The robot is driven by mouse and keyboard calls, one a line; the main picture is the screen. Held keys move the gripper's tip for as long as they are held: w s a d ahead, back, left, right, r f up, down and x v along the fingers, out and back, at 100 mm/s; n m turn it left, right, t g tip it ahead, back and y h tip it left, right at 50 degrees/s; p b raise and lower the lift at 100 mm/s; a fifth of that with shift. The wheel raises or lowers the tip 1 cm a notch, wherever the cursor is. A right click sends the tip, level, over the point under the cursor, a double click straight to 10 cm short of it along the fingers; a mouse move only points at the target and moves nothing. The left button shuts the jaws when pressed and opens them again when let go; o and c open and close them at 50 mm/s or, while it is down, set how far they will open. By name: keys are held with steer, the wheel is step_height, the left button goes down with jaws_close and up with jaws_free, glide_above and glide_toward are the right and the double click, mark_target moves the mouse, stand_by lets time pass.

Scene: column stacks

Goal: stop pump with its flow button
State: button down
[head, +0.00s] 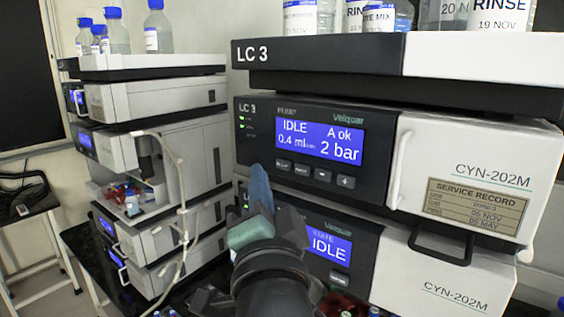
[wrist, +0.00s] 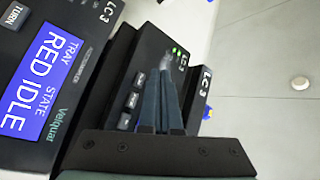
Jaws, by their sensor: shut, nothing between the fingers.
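The pump (head: 378,165) is the upper module of the LC 3 stack in the head view. Its blue display (head: 320,138) reads IDLE, A ok, 0.4 ml/min and 2 bar. A row of small buttons sits under the display; the leftmost button (head: 283,164) has lettering too small to read surely. My gripper (head: 258,168) is shut and empty, its tips left of and near that button. In the wrist view my gripper (wrist: 166,64) points at a dark LC 3 panel with several buttons (wrist: 132,100) beside the fingers. I cannot tell whether the tips touch the panel.
Below is another module with an IDLE display (head: 327,244); the wrist view shows a display reading TRAY STATE RED IDLE (wrist: 42,82). Bottles (head: 308,16) stand on top. A white door handle (head: 399,170) juts out right of the pump panel. Another stack (head: 160,100) stands left.

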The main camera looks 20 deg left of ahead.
steer(key=shift+s+a, duration=0.25)
steer(key=shift+s, duration=0.4)
steer(key=shift+s+a, duration=0.2)
steer(key=shift+s, duration=0.4)
steer(key=s+d+r+n+t+h+b, duration=0.3)
steer(key=s+d+r+t+h, duration=0.1)
steer(key=d, duration=0.4)
steer(key=s+d+r+n+t+h+b, duration=0.3)
steer(key=s+d+r+t+h+b, duration=0.1)
steer(key=s+d+r, duration=0.2)
steer(key=shift+d+r+n+t, duration=0.3)
steer(key=shift+d+r+n, duration=0.15)
steer(key=shift+d, duration=0.5)
